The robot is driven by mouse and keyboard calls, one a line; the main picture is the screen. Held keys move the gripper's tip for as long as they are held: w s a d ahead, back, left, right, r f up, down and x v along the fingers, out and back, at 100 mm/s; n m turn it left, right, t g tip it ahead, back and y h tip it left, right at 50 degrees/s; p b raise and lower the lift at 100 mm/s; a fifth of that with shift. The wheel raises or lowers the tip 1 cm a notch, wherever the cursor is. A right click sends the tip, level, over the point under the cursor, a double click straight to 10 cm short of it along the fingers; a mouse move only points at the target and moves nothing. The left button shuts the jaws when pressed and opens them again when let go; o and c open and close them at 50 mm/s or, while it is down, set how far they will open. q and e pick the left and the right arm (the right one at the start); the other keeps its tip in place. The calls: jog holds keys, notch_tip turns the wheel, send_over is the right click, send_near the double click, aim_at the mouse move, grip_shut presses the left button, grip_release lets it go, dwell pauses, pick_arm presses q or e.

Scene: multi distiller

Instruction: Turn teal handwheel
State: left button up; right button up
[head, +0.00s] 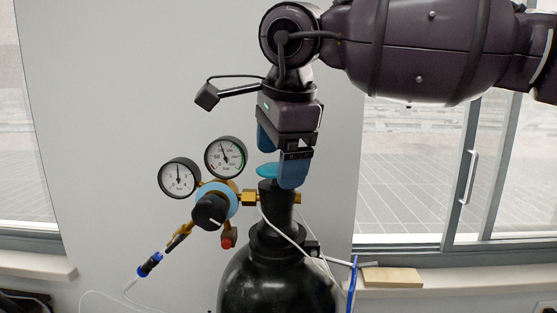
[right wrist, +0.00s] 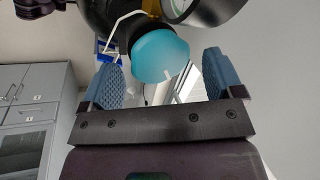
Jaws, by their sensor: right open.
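The teal handwheel (head: 267,170) sits on top of the black gas cylinder (head: 278,275). In the right wrist view the handwheel (right wrist: 160,56) is a round teal disc lying between the two blue fingers. My right gripper (head: 279,165) points down from above, open, with its fingers on either side of the handwheel. In the right wrist view the open right gripper (right wrist: 165,72) shows gaps between both fingers and the wheel. In the head view the near finger hides part of the handwheel. My left gripper is not in view.
A brass regulator with two round gauges (head: 226,157) (head: 179,178) and a black knob (head: 210,211) stands left of the cylinder neck. A white cable (head: 285,232) hangs down the neck. A wooden block (head: 392,278) lies on the sill at right.

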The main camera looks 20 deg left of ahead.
jog(key=shift+a+f, duration=0.1)
jog(key=shift+f, duration=0.35)
jog(key=shift+w, duration=0.1)
jog(key=c, duration=0.9)
